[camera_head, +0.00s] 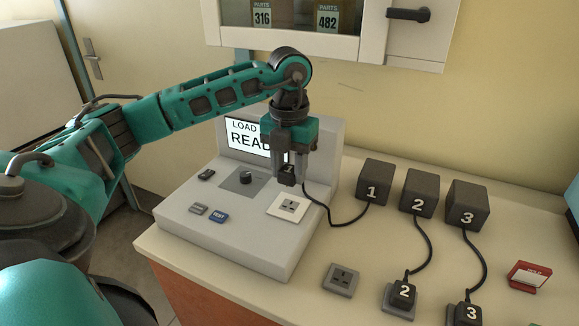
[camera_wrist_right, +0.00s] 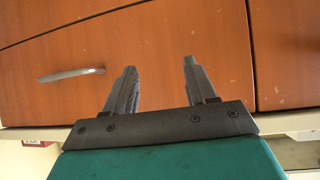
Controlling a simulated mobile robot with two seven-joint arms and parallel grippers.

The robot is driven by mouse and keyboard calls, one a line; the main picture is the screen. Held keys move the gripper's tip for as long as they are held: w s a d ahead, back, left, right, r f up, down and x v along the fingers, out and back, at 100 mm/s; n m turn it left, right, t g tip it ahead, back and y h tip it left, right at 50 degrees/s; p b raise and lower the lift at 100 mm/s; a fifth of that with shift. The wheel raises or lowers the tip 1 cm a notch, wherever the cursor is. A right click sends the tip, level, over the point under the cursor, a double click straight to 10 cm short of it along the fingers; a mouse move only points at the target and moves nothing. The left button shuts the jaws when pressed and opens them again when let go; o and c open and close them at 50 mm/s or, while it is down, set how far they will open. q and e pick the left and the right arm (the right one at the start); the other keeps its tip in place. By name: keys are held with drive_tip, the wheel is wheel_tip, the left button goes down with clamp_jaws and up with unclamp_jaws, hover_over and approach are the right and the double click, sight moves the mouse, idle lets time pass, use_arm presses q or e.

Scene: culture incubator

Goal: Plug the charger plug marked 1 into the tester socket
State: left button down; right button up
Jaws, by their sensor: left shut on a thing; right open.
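My left gripper (camera_head: 289,160) is shut on the charger plug marked 1 (camera_head: 287,175), a small black plug. It holds the plug above the tester, apart from the tester socket (camera_head: 289,208), a white square outlet on the tester's right front. A black cord runs from the plug to the black charger block marked 1 (camera_head: 372,182). The grey tester (camera_head: 265,252) has a screen (camera_head: 246,138) partly hidden by my gripper; its visible text reads "LOAD" and "READ". My right gripper (camera_wrist_right: 160,75) is open and empty in the right wrist view, in front of wooden drawer fronts.
Charger blocks 2 (camera_head: 419,193) and 3 (camera_head: 467,204) stand right of block 1. Plug 2 (camera_head: 403,292) and plug 3 (camera_head: 467,314) sit in grey outlets; another grey outlet (camera_head: 341,280) is empty. A red-and-white card holder (camera_head: 529,276) stands at the right. A wall cabinet (camera_head: 290,46) hangs above.

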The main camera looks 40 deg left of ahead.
sight(289, 206)
use_arm(q)
drive_tip(key=shift+f+b, duration=2.15)
drive_tip(key=shift+f, duration=0.7)
drive_tip(key=shift+f, duration=0.55)
idle(0.4)
drive_tip(key=c, duration=0.6)
unclamp_jaws()
wheel_tip(289, 206, up, 13)
drive_tip(key=shift+r+p, duration=0.1)
drive_tip(key=shift+p, duration=0.9)
